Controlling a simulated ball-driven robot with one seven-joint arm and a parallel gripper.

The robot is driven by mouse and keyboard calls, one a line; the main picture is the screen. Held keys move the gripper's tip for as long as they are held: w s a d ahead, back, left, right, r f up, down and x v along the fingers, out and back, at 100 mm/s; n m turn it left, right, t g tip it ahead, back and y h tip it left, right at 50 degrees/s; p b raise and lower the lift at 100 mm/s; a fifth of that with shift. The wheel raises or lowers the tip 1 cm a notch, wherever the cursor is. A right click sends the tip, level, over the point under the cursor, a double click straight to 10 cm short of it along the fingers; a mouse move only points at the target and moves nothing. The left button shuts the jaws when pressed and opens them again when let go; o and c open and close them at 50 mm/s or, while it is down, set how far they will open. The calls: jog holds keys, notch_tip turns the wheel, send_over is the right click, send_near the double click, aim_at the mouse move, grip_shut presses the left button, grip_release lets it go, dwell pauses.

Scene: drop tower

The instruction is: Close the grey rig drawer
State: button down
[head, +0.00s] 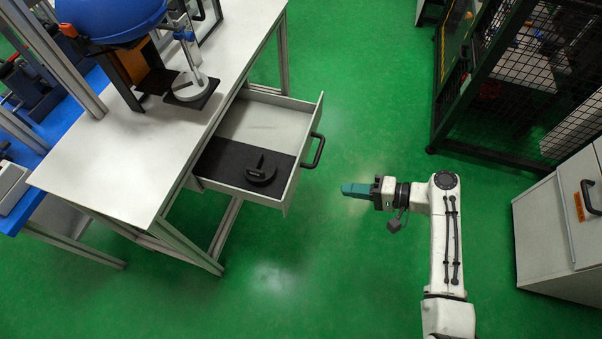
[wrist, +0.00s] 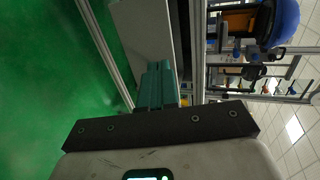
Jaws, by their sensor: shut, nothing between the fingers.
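The grey rig drawer (head: 290,165) is pulled out from under the white worktop in the head view. Its front panel carries a black bar handle (head: 315,151). Inside, a black mat (head: 222,160) covers the near part, with a small black object (head: 261,171) on it. My gripper (head: 345,190), with teal fingers, is to the right of the drawer front, apart from it, pointing left. It is shut and empty. In the wrist view the teal fingers (wrist: 157,88) point at a pale grey panel (wrist: 146,35), seemingly the drawer; its handle cannot be made out there.
The white worktop (head: 130,160) bears a stand with a blue dome (head: 110,20). A black mesh cage (head: 530,75) stands at the back right, and a white cabinet (head: 545,235) at the right edge. Green floor (head: 330,270) is clear between the drawer and my arm.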

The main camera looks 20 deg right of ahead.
aim_at(291, 181)
jog(key=x, duration=0.9)
jog(key=r+x, duration=0.1)
jog(key=x, duration=0.3)
jog(key=shift+w+a, duration=0.15)
jog(key=shift+a, duration=0.2)
jog(key=shift+w+a, duration=0.1)
jog(key=shift+a, duration=0.05)
jog(key=w+a+b, duration=0.6)
jog(key=w+a, duration=0.2)
jog(key=a, duration=0.2)
jog(key=w+a+b, duration=0.6)
jog(key=w+a, duration=0.2)
jog(key=a, duration=0.3)
jog(key=shift+a, duration=0.35)
jog(key=shift+r, duration=0.25)
